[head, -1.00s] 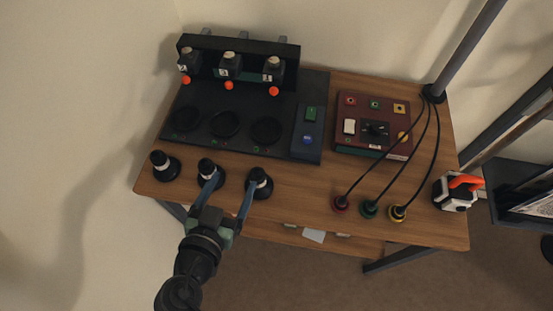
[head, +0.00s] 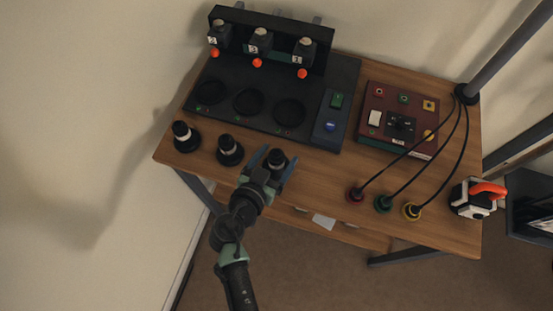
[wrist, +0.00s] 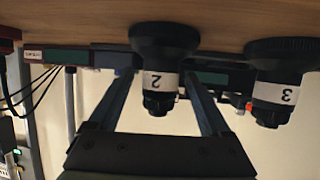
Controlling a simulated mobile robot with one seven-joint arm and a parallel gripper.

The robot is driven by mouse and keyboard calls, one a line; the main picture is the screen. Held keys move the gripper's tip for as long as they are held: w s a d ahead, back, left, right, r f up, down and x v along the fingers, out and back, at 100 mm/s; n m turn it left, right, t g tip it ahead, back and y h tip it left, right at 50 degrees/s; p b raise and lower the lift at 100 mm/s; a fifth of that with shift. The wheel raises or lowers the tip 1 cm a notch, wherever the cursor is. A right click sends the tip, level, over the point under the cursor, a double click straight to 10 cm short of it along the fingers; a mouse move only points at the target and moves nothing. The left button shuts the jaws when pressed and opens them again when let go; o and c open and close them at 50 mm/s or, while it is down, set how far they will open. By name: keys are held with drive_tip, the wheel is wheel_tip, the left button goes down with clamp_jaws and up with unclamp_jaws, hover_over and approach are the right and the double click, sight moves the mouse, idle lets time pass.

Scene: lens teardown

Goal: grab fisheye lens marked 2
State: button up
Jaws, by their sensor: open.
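The fisheye lens marked 2 (wrist: 160,82) is a black lens with a white band; it shows upside down in the wrist view, between my two fingers. In the head view it is the rightmost lens (head: 277,159) of the row at the table's front edge. My gripper (head: 274,164) is open, with a finger on either side of this lens. In the wrist view my gripper (wrist: 158,88) shows gaps between the lens and both fingers. The lens marked 3 (wrist: 278,84) stands beside it, outside the fingers; it is the middle lens (head: 229,150) in the head view.
Another lens (head: 185,136) stands at the left end of the row. Behind is a black station (head: 218,120) with round recesses and numbered holders. A dark red control box (head: 375,135), cabled plugs (head: 384,204) and a white-and-orange device (head: 474,197) are to the right.

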drive_tip(key=shift+x, duration=1.45)
clamp_jaws()
